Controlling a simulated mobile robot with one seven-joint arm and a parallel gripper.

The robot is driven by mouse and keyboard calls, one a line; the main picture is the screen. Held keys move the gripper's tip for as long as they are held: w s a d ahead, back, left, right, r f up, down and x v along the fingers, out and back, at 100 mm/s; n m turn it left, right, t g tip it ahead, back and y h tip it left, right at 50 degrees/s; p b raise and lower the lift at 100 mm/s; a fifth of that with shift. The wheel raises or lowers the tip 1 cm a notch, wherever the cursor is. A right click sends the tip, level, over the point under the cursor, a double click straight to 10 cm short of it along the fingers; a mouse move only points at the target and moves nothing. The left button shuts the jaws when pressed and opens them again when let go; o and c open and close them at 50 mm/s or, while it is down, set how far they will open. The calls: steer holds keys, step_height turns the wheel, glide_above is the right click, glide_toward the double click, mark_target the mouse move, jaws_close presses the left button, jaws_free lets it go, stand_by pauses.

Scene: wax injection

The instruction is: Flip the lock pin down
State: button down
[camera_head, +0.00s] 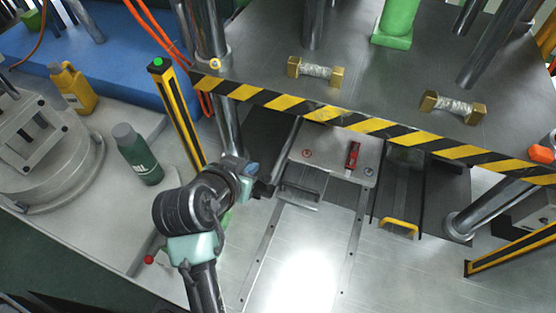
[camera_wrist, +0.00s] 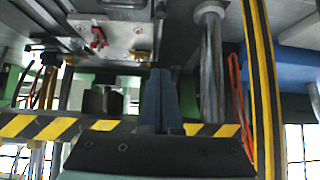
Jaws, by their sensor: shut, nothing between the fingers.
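The lock pin appears to be the small red part (camera_head: 352,155) on a grey metal plate (camera_head: 325,145) under the striped edge of the press. In the head view it stands out lengthwise on the right side of the plate. It also shows in the wrist view as a red piece (camera_wrist: 98,40) at the upper left. My gripper (camera_head: 268,188) is left of the plate and apart from the red part. In the wrist view its dark fingers (camera_wrist: 160,85) are together with nothing between them. The fingertips are small and partly dark in the head view.
A yellow-black striped press edge (camera_head: 370,122) overhangs the plate. A striped post (camera_head: 180,115) and a steel column (camera_head: 230,125) stand close to my arm. A yellow handle (camera_head: 399,226) lies right of the plate. A green bottle (camera_head: 138,155) stands at left. The bright table front is clear.

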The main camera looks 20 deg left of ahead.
steer(key=shift+s+f, duration=0.55)
steer(key=shift+f, duration=0.3)
steer(key=p, duration=0.2)
glide_above(268, 174)
steer(key=s, duration=0.3)
step_height(268, 174, down, 7)
steer(key=shift+w+a+f, duration=0.1)
steer(key=shift+w+f, duration=0.05)
steer(key=shift+f, duration=1.85)
steer(key=shift+f, duration=0.1)
